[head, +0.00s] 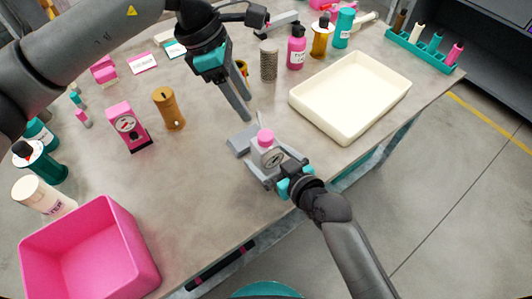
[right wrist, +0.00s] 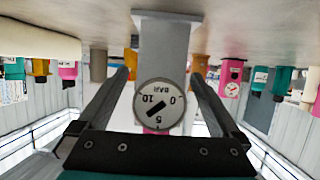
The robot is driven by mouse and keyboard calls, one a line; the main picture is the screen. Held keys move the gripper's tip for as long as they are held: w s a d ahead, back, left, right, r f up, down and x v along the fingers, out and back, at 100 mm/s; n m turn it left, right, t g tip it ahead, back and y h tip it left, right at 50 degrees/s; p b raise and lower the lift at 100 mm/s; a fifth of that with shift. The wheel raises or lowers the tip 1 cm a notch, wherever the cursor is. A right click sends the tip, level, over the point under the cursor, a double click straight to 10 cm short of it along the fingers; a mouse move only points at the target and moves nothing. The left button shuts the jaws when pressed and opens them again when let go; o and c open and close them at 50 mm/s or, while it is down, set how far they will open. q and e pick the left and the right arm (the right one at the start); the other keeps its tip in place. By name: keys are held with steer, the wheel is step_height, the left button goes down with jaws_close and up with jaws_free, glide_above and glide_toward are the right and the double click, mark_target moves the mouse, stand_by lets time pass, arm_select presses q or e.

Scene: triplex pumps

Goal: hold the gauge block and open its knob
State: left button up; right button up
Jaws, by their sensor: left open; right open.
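The gauge block (head: 266,156) is grey with a round white dial on its front and a pink knob (head: 265,137) on top. It stands upright on a grey plate (head: 240,140). My right gripper (head: 276,168) is open, with one finger on each side of the block. In the right wrist view the block (right wrist: 168,45) and dial appear upside down between the fingers, with gaps visible on both sides. The knob shows only partly there, below the dial. My left gripper (head: 249,117) is open and empty, above and behind the knob, pointing down.
A cream tray (head: 300,104) lies to the right and a pink bin (head: 92,256) stands front left. A pink gauge unit (head: 122,132) and a brown cylinder (head: 169,108) stand left. Bottles, including a pink one (head: 296,52), stand behind. The table front is clear.

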steer(key=shift+w+a+f, duration=0.25)
steer(key=shift+w+a, duration=0.1)
steer(key=shift+w, duration=0.2)
jaws_close()
stand_by(0.6)
arm_select(q)
steer(key=shift+o, duration=0.4)
